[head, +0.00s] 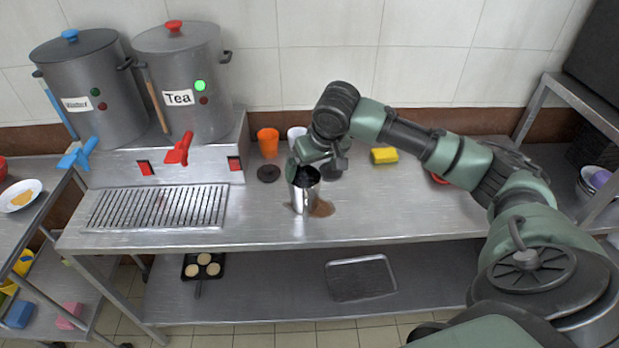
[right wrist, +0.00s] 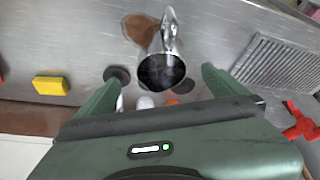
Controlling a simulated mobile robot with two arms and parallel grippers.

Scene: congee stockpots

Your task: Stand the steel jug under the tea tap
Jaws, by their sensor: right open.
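The steel jug (head: 299,200) stands upright on the steel counter, right of the drip grate; its handle faces the front. My right gripper (head: 312,170) is open above and around the jug's top. In the right wrist view the jug (right wrist: 168,44) lies between the spread fingers (right wrist: 162,80), with gaps on both sides; its inside looks dark. The red tea tap (head: 178,149) is on the grey pot labelled Tea (head: 185,70), above the left part of the counter. The tap also shows in the right wrist view (right wrist: 300,122). My left gripper is out of view.
The drip grate (head: 155,208) under the taps is bare. A blue tap (head: 77,154) is left of the red one. A brown spill (head: 323,208) touches the jug's base area. An orange cup (head: 268,143), white cup (head: 296,134) and yellow sponge (head: 384,155) stand behind.

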